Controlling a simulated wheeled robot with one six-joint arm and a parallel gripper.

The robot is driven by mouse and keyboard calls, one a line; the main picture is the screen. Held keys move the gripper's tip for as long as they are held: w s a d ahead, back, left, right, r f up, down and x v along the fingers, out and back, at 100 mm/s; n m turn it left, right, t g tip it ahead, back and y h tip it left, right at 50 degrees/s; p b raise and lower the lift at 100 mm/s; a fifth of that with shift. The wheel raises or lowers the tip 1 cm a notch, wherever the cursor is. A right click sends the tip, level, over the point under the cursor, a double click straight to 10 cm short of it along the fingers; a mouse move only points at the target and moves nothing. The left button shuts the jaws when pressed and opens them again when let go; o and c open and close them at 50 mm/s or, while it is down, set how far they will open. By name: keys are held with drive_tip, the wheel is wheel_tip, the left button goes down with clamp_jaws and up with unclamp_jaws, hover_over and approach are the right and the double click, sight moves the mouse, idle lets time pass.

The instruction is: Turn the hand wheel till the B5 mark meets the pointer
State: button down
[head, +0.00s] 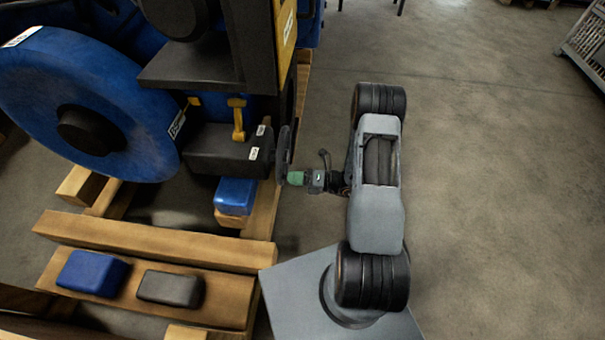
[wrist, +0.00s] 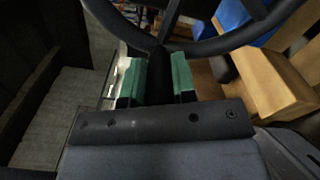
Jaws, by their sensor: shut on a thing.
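The dark hand wheel (head: 284,148) shows nearly edge-on in the head view, at the right side of the black housing (head: 228,152). In the wrist view its black rim (wrist: 232,41) and spokes cross the top. My gripper (head: 296,178) is at the wheel's lower part. In the wrist view the green fingers of my gripper (wrist: 156,82) are on both sides of a dark part of the wheel at the rim, shut on it. I cannot make out the B5 mark or the pointer. White labels (head: 254,153) on the housing are too small to read.
A big blue flywheel (head: 70,85) stands at the left, above wooden beams (head: 150,240). A yellow lever-like part (head: 238,118) rises from the housing. Blue blocks (head: 93,272) and a dark block (head: 170,289) lie on the wood. The floor (head: 490,190) at the right is clear.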

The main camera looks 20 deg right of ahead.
drive_tip(key=shift+w+r, duration=0.1)
drive_tip(key=shift+r, duration=0.35)
drive_tip(key=c, duration=0.9)
unclamp_jaws()
drive_tip(key=shift+d, duration=0.1)
drive_tip(key=v, duration=1.3)
drive_tip(key=shift+d, duration=0.35)
